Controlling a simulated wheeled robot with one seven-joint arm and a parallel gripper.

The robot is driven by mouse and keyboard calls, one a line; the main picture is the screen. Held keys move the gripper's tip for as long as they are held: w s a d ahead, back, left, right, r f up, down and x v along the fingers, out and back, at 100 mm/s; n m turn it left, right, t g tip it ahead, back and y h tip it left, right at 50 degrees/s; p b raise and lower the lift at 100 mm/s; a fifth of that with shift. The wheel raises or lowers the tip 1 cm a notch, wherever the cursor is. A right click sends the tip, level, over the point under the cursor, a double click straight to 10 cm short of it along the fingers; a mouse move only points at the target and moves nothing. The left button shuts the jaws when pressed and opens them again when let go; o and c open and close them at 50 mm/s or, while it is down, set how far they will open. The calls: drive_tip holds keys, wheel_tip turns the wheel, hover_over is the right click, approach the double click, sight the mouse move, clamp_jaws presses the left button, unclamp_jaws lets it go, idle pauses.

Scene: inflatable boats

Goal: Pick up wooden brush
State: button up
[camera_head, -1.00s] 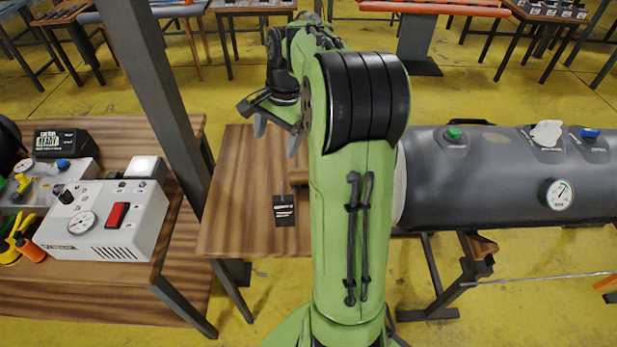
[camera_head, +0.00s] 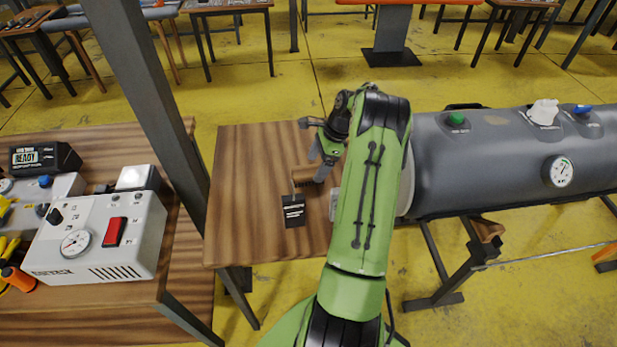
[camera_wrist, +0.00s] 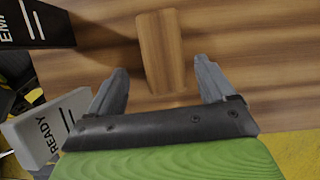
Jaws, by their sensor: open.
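The wooden brush (camera_head: 303,174) lies on the small wooden table, partly hidden by my gripper in the head view. In the wrist view it is a plain brown wooden piece (camera_wrist: 160,50) lying lengthwise between and beyond my fingers. My gripper (camera_head: 320,166) is open and points down close over the brush. Both grey fingers (camera_wrist: 160,80) show in the wrist view, one on each side of the brush's line. The gap between the fingers is empty near the palm. Whether the fingertips reach down beside the brush I cannot tell.
A black tag (camera_head: 293,210) lies just in front of the brush on the wooden table (camera_head: 240,165). A grey tank (camera_head: 490,165) stands right of my arm. A grey post (camera_head: 150,90) and a bench with a white control box (camera_head: 100,235) stand left. The table's left part is clear.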

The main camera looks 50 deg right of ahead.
sight(311, 169)
drive_tip(key=x, duration=0.1)
drive_tip(key=b+x, duration=0.1)
drive_tip(key=x, duration=0.3)
drive_tip(key=shift+w, duration=0.35)
drive_tip(key=shift+s+r, duration=0.1)
drive_tip(key=shift+c, duration=0.3)
drive_tip(key=c, duration=1)
drive_tip(key=shift+r, duration=0.15)
wheel_tip(311, 169, up, 10)
drive_tip(key=shift+f+p, duration=0.1)
drive_tip(key=shift+p, duration=1.1)
